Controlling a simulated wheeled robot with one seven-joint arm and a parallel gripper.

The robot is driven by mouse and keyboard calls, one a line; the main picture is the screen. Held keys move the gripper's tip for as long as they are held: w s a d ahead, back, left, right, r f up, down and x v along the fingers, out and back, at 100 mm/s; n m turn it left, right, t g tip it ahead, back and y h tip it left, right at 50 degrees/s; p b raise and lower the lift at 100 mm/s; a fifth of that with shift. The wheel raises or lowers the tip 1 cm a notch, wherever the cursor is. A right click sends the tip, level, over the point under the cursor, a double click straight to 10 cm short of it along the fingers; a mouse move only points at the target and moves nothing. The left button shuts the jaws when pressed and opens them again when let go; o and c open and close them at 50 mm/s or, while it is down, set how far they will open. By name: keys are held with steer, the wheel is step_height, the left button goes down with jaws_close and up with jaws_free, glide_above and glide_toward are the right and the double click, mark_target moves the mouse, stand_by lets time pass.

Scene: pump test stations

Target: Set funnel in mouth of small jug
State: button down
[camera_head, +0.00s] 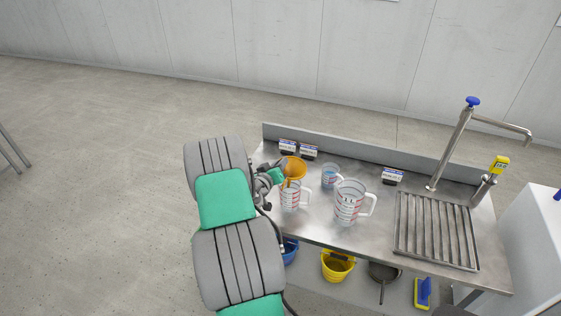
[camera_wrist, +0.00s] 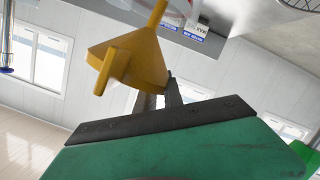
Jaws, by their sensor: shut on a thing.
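The orange funnel (camera_head: 294,167) is held by my gripper (camera_head: 279,176), wide end up and spout down. In the wrist view the funnel (camera_wrist: 130,60) sits beyond the dark fingers of my gripper (camera_wrist: 160,98), its spout toward the picture's top. The smallest clear jug (camera_head: 330,178) stands upright on the bench, right of the funnel and apart from it. A mid-sized clear jug (camera_head: 290,198) stands just below the funnel in the head view; the spout overlaps its rim there, and I cannot tell whether they touch.
A large jug (camera_head: 348,204) stands right of the others on the steel bench (camera_head: 315,228). A tap (camera_head: 453,145) and a slatted drain (camera_head: 435,230) fill the right end. Buckets (camera_head: 337,268) sit underneath.

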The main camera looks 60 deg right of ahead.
steer(key=shift+f+b, duration=1.8)
steer(key=shift+f, duration=0.7)
steer(key=c, duration=1.4)
jaws_free()
steer(key=shift+o, duration=0.5)
steer(key=o, duration=0.4)
steer(key=shift+r+p, duration=2.35)
steer(key=shift+r, duration=1.7)
